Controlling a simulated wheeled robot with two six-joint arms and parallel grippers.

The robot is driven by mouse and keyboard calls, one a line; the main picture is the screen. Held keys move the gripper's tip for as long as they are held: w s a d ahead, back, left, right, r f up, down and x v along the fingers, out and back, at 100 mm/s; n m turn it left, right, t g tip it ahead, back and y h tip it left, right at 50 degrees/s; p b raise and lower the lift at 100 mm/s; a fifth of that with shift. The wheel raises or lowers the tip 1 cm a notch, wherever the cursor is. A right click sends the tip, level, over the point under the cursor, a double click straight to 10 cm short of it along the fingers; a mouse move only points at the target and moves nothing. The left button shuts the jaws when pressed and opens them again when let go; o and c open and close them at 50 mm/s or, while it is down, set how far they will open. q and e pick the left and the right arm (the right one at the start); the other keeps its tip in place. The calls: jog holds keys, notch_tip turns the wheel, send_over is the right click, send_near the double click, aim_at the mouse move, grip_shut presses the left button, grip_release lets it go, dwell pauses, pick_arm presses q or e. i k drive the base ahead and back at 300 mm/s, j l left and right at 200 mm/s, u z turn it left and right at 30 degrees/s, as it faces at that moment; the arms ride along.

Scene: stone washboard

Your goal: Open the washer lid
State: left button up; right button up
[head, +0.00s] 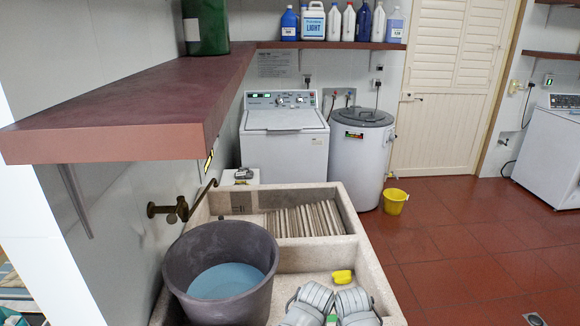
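The white top-loading washer (284,145) stands against the far wall, beyond the stone washboard sink. Its lid (284,120) lies flat and looks shut, in front of a raised control panel (281,99) with knobs and a small green display. Grey rounded links, which look like parts of my arms, show at the bottom middle over the sink. They are far from the washer. Neither gripper can be made out in the head view.
The stone sink (358,262) and a grey bucket of bluish water (181,262) fill the foreground. A dark red shelf (130,95) juts out at left. A white drum (359,160) stands right of the washer, with a yellow bucket (395,203) nearby. The red tiled floor (470,240) is open at right.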

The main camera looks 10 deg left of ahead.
aim_at(272, 120)
jog(key=i+l+z, duration=0.35)
jog(key=l+z, duration=0.15)
jog(key=l, duration=0.35)
jog(key=i+l+z, duration=0.5)
jog(key=l, duration=0.25)
jog(key=i+l+z, duration=0.45)
jog(key=i+l+u, duration=0.15)
jog(key=i, duration=0.25)
jog(key=i+l+u, duration=0.15)
jog(key=i, duration=0.25)
jog(key=i+u, duration=0.25)
jog(key=u, duration=0.15)
jog(key=i+j+u, duration=0.1)
jog(key=i+u, duration=0.35)
jog(key=u, duration=0.3)
jog(key=i+u, duration=0.8)
jog(key=u, duration=0.15)
jog(key=i+l+u, duration=0.3)
jog(key=u, duration=0.2)
jog(key=i+l+u, duration=0.85)
jog(key=l, duration=0.15)
jog(key=i+l+u, duration=0.2)
jog(key=k+l, duration=0.1)
